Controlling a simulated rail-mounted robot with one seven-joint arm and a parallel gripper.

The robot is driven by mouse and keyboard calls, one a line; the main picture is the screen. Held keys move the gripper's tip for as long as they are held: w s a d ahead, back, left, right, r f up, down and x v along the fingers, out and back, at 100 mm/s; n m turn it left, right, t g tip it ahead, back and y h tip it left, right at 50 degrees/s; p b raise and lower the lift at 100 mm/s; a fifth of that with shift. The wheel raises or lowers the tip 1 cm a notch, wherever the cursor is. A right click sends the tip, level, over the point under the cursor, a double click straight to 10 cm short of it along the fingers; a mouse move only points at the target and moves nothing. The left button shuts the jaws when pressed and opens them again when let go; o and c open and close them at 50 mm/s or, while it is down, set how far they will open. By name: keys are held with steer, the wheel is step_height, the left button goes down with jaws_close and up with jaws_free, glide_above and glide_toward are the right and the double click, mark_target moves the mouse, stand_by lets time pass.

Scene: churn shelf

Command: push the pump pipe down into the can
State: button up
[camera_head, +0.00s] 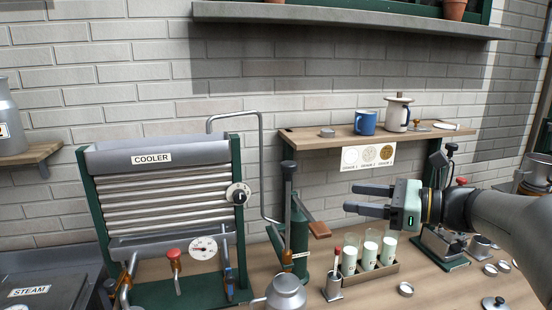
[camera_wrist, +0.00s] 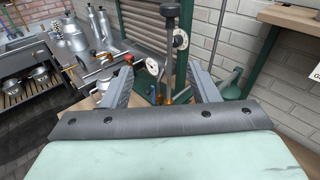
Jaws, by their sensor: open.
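A steel can (camera_head: 287,292) with a narrow neck stands at the bottom edge of the head view, partly cut off. An upright grey pipe with a dark top (camera_head: 288,190), which I take for the pump pipe, stands above it beside the green pump (camera_head: 299,232). I cannot tell how far its lower end enters the can. My gripper (camera_head: 348,199) is open and empty, to the right of the pipe and apart from it. In the wrist view the pipe (camera_wrist: 171,45) shows beyond and between the open fingers (camera_wrist: 160,72). The can's mouth is not clear there.
The cooler (camera_head: 160,185) stands left, with a bent pipe (camera_head: 262,160) running from its top towards the pump. A wooden handle (camera_head: 319,229) sticks out right of the pump. Glass bottles in a rack (camera_head: 385,272) stand below my gripper. A shelf (camera_head: 340,137) is behind.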

mark_target(296, 167)
steer(key=shift+m+t+y, duration=0.5)
steer(key=r+p+x, duration=0.1)
steer(key=x, duration=0.4)
steer(key=w+r+p+x, duration=0.1)
steer(key=x, duration=0.5)
steer(key=r+p+x, duration=0.1)
steer(key=p+x, duration=0.1)
steer(key=x, duration=0.3)
steer(key=shift+w, duration=0.35)
jaws_close()
step_height(296, 167, down, 15)
steer(key=b, duration=1)
jaws_free()
